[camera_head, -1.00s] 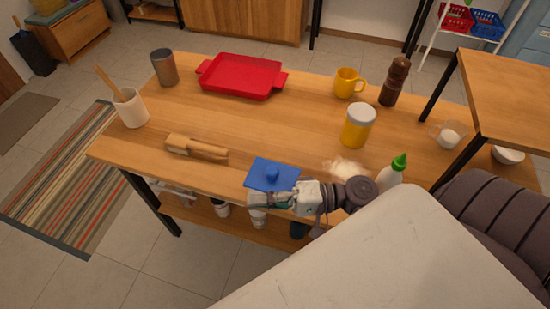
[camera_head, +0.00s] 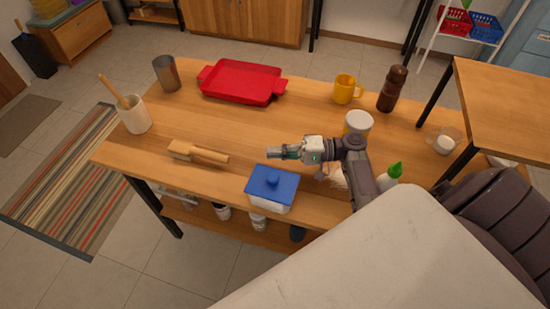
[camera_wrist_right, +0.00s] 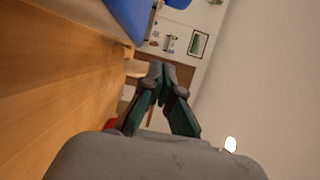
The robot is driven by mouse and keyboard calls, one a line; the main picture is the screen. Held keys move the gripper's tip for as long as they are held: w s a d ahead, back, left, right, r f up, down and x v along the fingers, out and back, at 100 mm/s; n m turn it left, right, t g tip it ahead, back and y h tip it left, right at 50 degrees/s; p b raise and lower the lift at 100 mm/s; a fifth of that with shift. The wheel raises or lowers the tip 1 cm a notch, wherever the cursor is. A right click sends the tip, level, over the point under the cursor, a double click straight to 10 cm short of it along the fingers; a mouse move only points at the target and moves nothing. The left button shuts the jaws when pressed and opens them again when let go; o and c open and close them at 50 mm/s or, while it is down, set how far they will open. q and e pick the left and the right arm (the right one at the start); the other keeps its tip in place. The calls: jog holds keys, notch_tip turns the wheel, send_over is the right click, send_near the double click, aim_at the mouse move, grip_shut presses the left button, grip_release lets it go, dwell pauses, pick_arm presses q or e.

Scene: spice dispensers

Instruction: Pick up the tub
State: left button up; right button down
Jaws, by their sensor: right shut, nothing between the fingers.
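My left gripper is not in view.
A wooden brush (camera_head: 198,152) lies left of the tub. A red tray (camera_head: 242,81), a yellow mug (camera_head: 346,89) and a brown pepper mill (camera_head: 393,89) stand at the back. A green-capped bottle (camera_head: 391,174) is right of my arm.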

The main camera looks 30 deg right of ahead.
notch_tip(320, 180, down, 6)
jog(key=shift+s+a, duration=0.15)
jog(key=shift+s+a+p, duration=0.25)
jog(key=shift+s+p, duration=0.05)
jog(key=shift+f, duration=0.1)
jog(key=shift+s+a+p, duration=0.9)
jog(key=shift+s+a, duration=0.25)
jog(key=shift+s, duration=0.1)
jog(key=shift+s+a, duration=0.15)
jog(key=shift+a, duration=0.05)
